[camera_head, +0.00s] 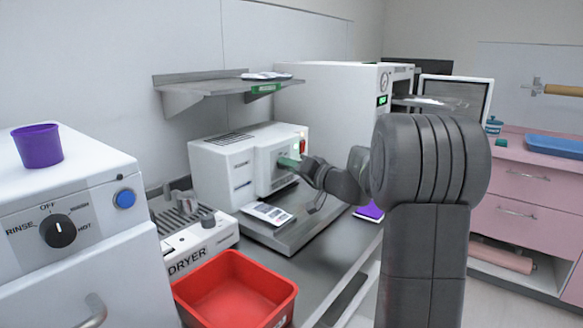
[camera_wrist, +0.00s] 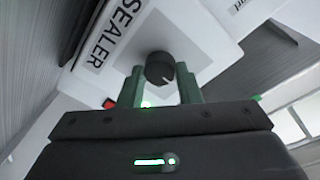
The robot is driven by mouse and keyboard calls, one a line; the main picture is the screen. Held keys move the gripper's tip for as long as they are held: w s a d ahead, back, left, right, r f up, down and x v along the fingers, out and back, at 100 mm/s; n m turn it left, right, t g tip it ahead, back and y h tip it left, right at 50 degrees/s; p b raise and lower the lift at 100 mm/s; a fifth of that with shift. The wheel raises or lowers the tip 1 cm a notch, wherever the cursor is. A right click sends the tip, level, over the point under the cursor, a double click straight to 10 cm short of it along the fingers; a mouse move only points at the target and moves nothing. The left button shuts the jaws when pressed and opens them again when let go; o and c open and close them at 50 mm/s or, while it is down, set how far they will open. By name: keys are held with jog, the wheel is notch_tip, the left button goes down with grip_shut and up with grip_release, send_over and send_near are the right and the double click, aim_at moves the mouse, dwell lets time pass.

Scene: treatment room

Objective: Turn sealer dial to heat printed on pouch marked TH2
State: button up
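The sealer (camera_head: 222,170) is a white box on the counter. Its SEALER label (camera_wrist: 113,33) shows in the wrist view. Its round black dial (camera_wrist: 159,68) has a pale pointer mark; no heat markings are readable. My gripper (camera_head: 289,162) is at the sealer's front, and its green fingers hide the dial in the head view. In the wrist view my gripper (camera_wrist: 162,82) is open, one finger on each side of the dial; I cannot tell whether they touch it. A white pouch (camera_head: 268,213) with a dark patch lies before the sealer; its print is too small to read.
A dryer (camera_head: 205,238), a red bin (camera_head: 235,290) and a washer with a rinse knob (camera_head: 58,231) stand nearer on the left. A metal shelf (camera_head: 205,87) hangs above the sealer. A purple item (camera_head: 369,211) lies near the counter's right edge.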

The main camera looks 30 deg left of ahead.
jog(key=shift+c, duration=1.2)
jog(key=shift+w+r+m+g+h+p, duration=0.15)
jog(key=shift+m+g+p, duration=0.35)
jog(key=shift+m+p, duration=2.7)
jog(key=shift+m+g+h+p, duration=0.4)
jog(key=shift+m+p, duration=0.8)
jog(key=shift+m, duration=3.9)
jog(key=o, duration=1)
